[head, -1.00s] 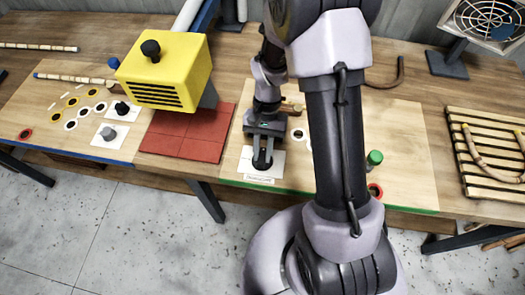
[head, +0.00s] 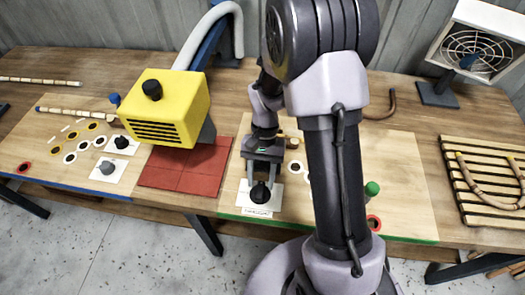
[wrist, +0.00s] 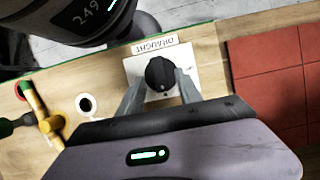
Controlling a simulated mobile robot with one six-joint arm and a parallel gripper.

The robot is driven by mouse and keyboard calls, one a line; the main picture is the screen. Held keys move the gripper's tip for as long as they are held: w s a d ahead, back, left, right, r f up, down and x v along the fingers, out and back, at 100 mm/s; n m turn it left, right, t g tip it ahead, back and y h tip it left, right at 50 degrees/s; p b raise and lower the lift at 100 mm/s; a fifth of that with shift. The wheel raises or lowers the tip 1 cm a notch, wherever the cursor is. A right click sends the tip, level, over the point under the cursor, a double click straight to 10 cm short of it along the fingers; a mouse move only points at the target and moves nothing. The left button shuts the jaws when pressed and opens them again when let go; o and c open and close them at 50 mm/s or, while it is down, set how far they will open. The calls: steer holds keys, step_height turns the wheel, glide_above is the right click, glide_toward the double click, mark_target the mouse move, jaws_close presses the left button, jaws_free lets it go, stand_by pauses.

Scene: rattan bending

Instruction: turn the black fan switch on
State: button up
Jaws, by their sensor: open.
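The black fan switch (head: 260,193) is a round black knob on a white plate labelled DRAUGHT, near the front edge of the table. In the wrist view the knob (wrist: 160,74) stands on its white plate (wrist: 134,70). My gripper (head: 262,182) is over the plate with its fingers pointing down at the knob. In the wrist view my gripper (wrist: 158,92) is open, one grey finger on each side of the knob. I cannot tell whether the fingers touch it. The fan (head: 475,50) stands at the back right.
A yellow heater-like box (head: 165,108) stands over red tiles (head: 185,168) on the left. Another black knob (head: 121,142) and a grey knob (head: 107,167) sit farther left. A green-topped tool (head: 371,189) and slatted rack (head: 485,175) are right.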

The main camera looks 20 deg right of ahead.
steer(key=p+v, duration=0.4)
steer(key=v, duration=1)
steer(key=shift+r, duration=0.4)
